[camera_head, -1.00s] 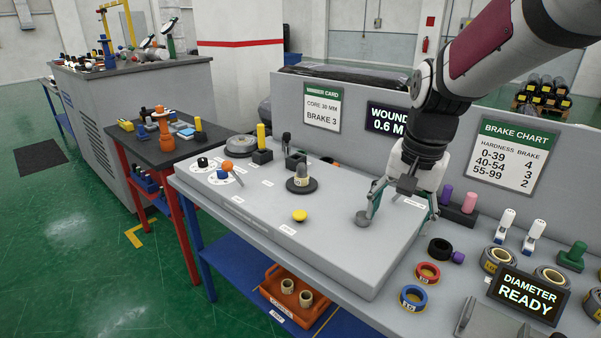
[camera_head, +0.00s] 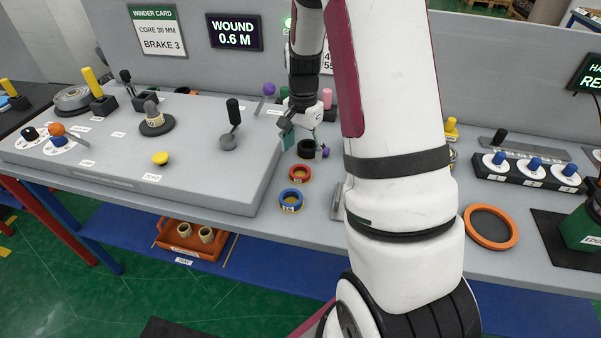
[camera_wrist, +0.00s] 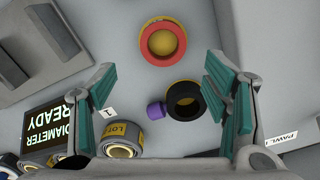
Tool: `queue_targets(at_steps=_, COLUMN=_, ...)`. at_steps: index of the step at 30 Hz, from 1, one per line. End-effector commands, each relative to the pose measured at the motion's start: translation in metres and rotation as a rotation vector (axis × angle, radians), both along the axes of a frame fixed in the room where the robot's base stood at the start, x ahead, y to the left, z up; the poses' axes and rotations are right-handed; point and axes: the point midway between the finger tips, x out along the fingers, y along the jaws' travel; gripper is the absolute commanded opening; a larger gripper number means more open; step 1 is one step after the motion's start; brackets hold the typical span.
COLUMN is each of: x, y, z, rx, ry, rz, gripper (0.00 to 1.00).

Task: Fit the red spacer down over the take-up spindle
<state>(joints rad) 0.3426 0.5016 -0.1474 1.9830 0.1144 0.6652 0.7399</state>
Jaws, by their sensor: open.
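The red spacer (camera_head: 291,173) is a red ring lying flat on the grey bench, with yellow showing at its middle. It also shows in the wrist view (camera_wrist: 144,46), at the top, beyond the fingertips. My gripper (camera_head: 305,147) is open and empty above the bench, behind the red ring in the head view; its teal finger pads are spread wide in the wrist view (camera_wrist: 160,85). A short grey post on a dark round base (camera_head: 152,109) stands on the raised panel at left. It looks like the take-up spindle, but no readable label confirms it.
A black ring (camera_wrist: 172,102) and a purple knob (camera_wrist: 155,111) lie below the gripper. A blue ring (camera_head: 285,206) lies in front of the red one. A black-handled lever (camera_head: 233,113) stands on the panel. My arm hides the bench's middle.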

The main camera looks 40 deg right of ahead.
Motion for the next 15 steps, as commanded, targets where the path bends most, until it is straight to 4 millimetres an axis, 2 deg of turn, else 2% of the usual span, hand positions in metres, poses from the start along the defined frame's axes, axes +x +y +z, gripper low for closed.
queue_targets(at_steps=3, x=-0.001, y=0.000, z=-0.013, rx=0.001, ry=0.001, rz=0.000, gripper=0.69)
queue_targets(at_steps=8, x=0.000, y=0.001, z=-0.022, rx=0.001, ry=0.001, rz=0.001, gripper=0.69)
queue_targets(at_steps=15, x=0.003, y=0.001, z=-0.055, rx=0.001, ry=0.002, rz=0.001, gripper=0.69)
